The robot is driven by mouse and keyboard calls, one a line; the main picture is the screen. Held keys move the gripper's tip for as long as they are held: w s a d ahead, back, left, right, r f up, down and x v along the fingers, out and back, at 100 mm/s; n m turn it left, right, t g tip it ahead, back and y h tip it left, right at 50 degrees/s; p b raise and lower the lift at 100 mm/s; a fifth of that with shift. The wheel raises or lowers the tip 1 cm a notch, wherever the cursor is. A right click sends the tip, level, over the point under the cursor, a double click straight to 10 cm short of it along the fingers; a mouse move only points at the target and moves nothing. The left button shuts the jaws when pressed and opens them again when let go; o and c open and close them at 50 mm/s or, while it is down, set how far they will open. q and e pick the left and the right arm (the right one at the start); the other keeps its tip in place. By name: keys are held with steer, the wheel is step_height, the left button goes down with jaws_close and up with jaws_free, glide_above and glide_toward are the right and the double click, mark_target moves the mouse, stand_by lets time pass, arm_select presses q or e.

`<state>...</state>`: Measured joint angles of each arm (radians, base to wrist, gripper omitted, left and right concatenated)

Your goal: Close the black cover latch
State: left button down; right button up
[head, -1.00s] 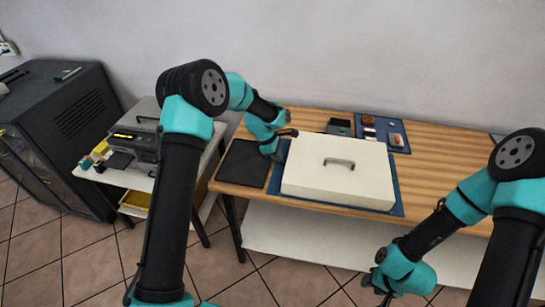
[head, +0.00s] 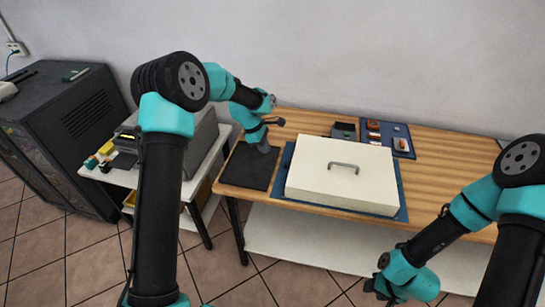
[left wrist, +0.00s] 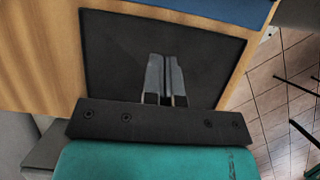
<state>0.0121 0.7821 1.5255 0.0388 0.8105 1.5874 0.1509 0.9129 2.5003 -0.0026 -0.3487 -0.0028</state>
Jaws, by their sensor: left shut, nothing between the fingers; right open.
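A large cream cover (head: 340,175) with a grey handle (head: 343,167) lies closed-looking on a blue mat (head: 403,205) on the wooden table. I cannot make out a black latch on it. My left gripper (head: 264,148) points down over the black mat (head: 248,170), left of the cover and apart from it. In the left wrist view its two fingers (left wrist: 165,62) are together with nothing between them, over the same black mat (left wrist: 115,45). My right gripper (head: 385,292) is open, low in front of the table at the right, away from the cover.
A small dark box (head: 343,131) and a blue tray (head: 401,144) with small parts stand behind the cover. A side table (head: 200,165) with a grey device is at the left, beside a black cabinet (head: 70,115). The table's right side (head: 455,160) is clear.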

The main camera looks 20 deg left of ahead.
arm_select(q)
steer(key=v, duration=0.4)
steer(key=shift+d+r, duration=0.1)
steer(key=shift+d, duration=0.05)
